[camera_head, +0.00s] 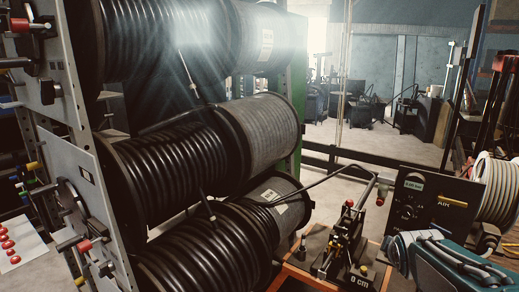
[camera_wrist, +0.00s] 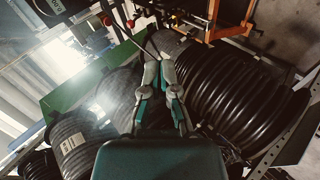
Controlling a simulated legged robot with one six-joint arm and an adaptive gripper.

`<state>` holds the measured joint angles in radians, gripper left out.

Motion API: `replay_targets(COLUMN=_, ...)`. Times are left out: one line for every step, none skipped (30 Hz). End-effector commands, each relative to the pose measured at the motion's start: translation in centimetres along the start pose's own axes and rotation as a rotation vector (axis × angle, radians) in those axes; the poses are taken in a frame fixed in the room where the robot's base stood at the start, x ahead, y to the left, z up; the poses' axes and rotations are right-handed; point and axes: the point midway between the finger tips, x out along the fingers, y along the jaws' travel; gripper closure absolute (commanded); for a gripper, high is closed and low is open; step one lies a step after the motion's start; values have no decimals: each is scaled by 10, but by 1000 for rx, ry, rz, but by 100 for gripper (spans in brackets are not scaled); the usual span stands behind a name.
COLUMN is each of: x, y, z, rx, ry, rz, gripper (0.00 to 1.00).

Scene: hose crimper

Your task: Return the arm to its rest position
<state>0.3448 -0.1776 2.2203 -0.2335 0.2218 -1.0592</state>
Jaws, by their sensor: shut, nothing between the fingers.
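My gripper (camera_wrist: 159,72) shows in the middle of the wrist view, its two grey-and-teal fingers shut with nothing held between them. Behind the fingertips in that view are black hose reels (camera_wrist: 228,95) and part of an orange-edged bench. My teal and grey arm shows at the lower right of the head view, beside the black control panel; the gripper itself cannot be made out there.
Large hose reels (camera_head: 175,165) fill the rack at left. The black gauge panel (camera_head: 432,205) and a pale coiled hose (camera_head: 497,188) are close to my arm.

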Motion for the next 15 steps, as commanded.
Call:
replay_targets(x=-21, y=-13, z=-10, rx=88, ry=11, rz=-30, gripper=100)
replay_targets(x=-31, y=-22, z=-15, rx=147, ry=12, rz=-54, gripper=100)
replay_targets(x=-45, y=-34, z=-20, rx=223, ry=12, rz=-86, gripper=100)
replay_targets(x=-55, y=-44, z=-23, rx=282, ry=11, rz=-111, gripper=100)
replay_targets(x=-65, y=-53, z=-26, rx=338, ry=9, rz=-136, gripper=100)
replay_targets(x=-79, y=-66, z=-29, rx=413, ry=4, rz=-169, gripper=100)
replay_targets(x=-89, y=-76, z=-31, rx=469, ry=-2, rz=-195, gripper=100)
replay_targets(x=-99, y=-86, z=-32, rx=523, ry=-9, rz=-222, gripper=100)
replay_targets(x=-112, y=-100, z=-34, rx=595, ry=-19, rz=-257, gripper=100)
replay_targets(x=-121, y=-111, z=-34, rx=647, ry=-29, rz=-283, gripper=100)
replay_targets(x=-130, y=-121, z=-35, rx=698, ry=-41, rz=-310, gripper=100)
replay_targets(x=-141, y=-134, z=-35, rx=758, ry=-57, rz=-342, gripper=100)
replay_targets(x=-149, y=-143, z=-34, rx=802, ry=-70, rz=-365, gripper=100)
replay_targets(x=-156, y=-151, z=-34, rx=839, ry=-82, rz=-385, gripper=100)
replay_targets(x=-163, y=-160, z=-32, rx=882, ry=-99, rz=-409, gripper=100)
